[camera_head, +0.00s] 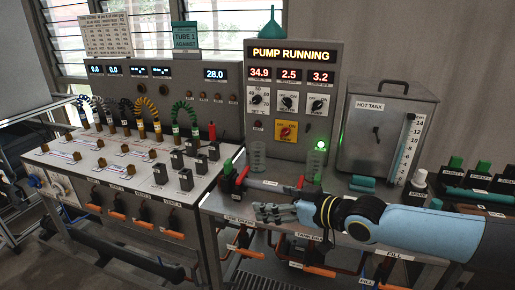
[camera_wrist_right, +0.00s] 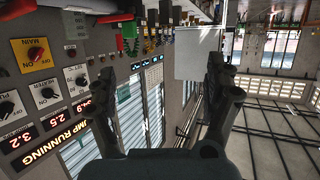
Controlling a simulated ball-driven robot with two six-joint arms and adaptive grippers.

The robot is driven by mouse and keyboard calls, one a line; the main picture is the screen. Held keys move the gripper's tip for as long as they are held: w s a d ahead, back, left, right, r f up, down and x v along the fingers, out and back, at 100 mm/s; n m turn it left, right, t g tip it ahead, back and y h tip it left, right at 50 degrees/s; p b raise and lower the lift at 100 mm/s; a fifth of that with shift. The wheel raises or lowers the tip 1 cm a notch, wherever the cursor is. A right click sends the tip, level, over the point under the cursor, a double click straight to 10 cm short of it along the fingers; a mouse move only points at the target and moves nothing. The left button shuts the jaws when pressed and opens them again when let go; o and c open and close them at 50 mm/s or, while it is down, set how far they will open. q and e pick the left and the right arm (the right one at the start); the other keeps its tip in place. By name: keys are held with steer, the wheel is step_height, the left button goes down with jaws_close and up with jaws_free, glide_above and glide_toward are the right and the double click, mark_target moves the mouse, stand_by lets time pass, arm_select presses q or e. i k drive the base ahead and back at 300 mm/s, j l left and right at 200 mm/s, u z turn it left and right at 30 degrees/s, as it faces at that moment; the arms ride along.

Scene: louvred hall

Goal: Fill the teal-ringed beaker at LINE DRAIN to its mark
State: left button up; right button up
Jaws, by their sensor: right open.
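Two clear glass vessels stand at the foot of the pump panel in the head view: a left one (camera_head: 258,157) and a right one (camera_head: 315,164). I cannot tell a teal ring on either, nor any mark or level. A small label on the bench's front edge appears to read LINE DRAIN (camera_head: 239,221), with an orange valve handle (camera_head: 243,252) below it. My right gripper (camera_head: 272,213) is over the front of this bench, near that label. In the right wrist view my right gripper (camera_wrist_right: 170,72) has its fingers wide apart with nothing between them. My left gripper is not in view.
The pump panel (camera_head: 292,105) reads PUMP RUNNING, 34.9, 2.5 and 3.2. The hot tank (camera_head: 383,130) stands right of it, with small teal things (camera_head: 362,183) in front. More orange handles (camera_head: 320,271) hang under the bench. A tube rig (camera_head: 130,165) fills the left.

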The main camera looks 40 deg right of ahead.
mark_target(258, 157)
steer(key=i+l, duration=0.55)
steer(key=l, duration=0.25)
steer(key=i+l, duration=0.3)
steer(key=l, duration=0.1)
